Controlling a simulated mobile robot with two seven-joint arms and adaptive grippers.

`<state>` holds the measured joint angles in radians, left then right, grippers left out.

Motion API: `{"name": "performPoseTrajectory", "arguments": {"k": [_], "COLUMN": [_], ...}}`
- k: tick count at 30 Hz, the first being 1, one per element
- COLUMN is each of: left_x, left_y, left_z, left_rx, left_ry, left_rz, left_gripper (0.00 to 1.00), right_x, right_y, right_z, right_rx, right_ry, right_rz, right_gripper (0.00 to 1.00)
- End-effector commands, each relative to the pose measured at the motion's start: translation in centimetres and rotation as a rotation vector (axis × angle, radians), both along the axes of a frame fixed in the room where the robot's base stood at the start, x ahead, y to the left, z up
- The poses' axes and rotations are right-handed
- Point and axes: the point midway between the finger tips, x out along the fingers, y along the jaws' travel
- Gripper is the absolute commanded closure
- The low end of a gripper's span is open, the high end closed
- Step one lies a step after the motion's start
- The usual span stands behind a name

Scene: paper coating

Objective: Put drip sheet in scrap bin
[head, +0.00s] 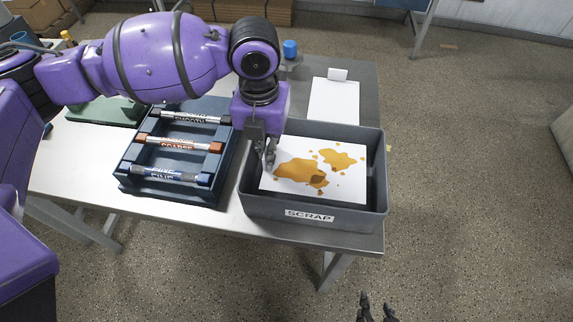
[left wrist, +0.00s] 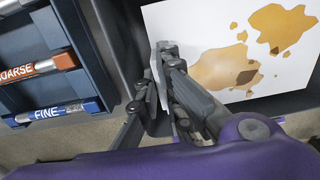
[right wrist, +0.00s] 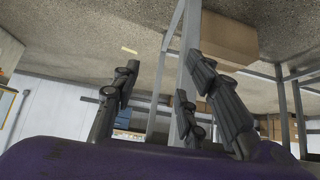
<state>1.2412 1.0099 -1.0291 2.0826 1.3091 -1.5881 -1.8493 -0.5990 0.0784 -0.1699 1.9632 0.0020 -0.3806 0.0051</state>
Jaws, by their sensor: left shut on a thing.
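The drip sheet (head: 311,185) is white with orange-brown blotches. It lies within the outline of the grey scrap bin (head: 309,214), which has a SCRAP label on its front wall. I cannot tell if the sheet touches the bin floor. My left gripper (head: 269,160) is shut on the sheet's left edge, just inside the bin's left wall. In the left wrist view the sheet (left wrist: 185,30) shows beside the closed fingers (left wrist: 165,85). My right gripper (head: 375,310) is low at the bottom of the head view, away from the table. Its fingers (right wrist: 165,105) are apart and empty.
A dark blue rack (head: 126,172) with rods marked SMOOTH, COARSE and FINE stands left of the bin. Behind the bin lies a white sheet or pad (head: 333,103), with a blue-capped item (head: 290,48) to its left. The floor right of the table is clear.

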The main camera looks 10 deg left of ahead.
Motion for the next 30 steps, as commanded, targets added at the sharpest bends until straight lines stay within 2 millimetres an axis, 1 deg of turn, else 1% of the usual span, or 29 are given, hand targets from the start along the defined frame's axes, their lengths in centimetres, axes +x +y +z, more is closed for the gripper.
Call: {"name": "performPoseTrajectory", "arguments": {"k": [1, 3, 8, 11, 15, 17, 23, 27, 28, 30], "left_x": [0.0, 0.0, 0.0, 0.0, 0.0, 0.0, 0.1, 0.0, 0.0, 0.0], "left_y": [0.0, 0.0, 0.0, 0.0, 0.0, 0.0, 0.0, 0.0, 0.0, 0.0], "left_z": [-0.8, -1.9, -3.4, -5.0, -7.2, -7.5, -7.5, -7.8, -7.9, -7.8], "left_rx": [0.0, 0.0, 0.0, 0.0, -0.001, -0.001, 0.0, 0.0, 0.0, 0.0], "left_ry": [0.001, 0.001, -0.001, 0.001, 0.0, -0.001, -0.003, -0.002, -0.002, -0.002], "left_rz": [0.001, 0.0, 0.0, 0.001, 0.001, -0.001, -0.001, 0.0, 0.0, 0.0], "left_gripper": [1.0, 1.0, 1.0, 1.0, 1.0, 1.0, 1.0, 1.0, 0.93, 0.86], "right_x": [0.0, 0.1, 0.9, 1.5, 1.5, 1.3, 1.0, 0.8, 0.8, 0.8], "right_y": [-0.1, -0.2, -0.1, 0.0, 0.0, 0.0, -0.1, -0.1, -0.1, -0.1], "right_z": [0.2, 0.3, 0.7, 0.8, 0.7, 0.6, 0.4, 0.3, 0.3, 0.3], "right_rx": [-0.001, -0.002, -0.002, 0.0, -0.001, -0.002, -0.004, -0.005, -0.005, -0.005], "right_ry": [-0.002, -0.007, -0.023, -0.033, -0.032, -0.029, -0.021, -0.018, -0.018, -0.017], "right_rz": [-0.002, -0.003, 0.0, 0.004, 0.007, 0.008, 0.012, 0.013, 0.013, 0.013], "right_gripper": [0.6, 0.6, 0.6, 0.6, 0.6, 0.6, 0.6, 0.6, 0.6, 0.6]}}
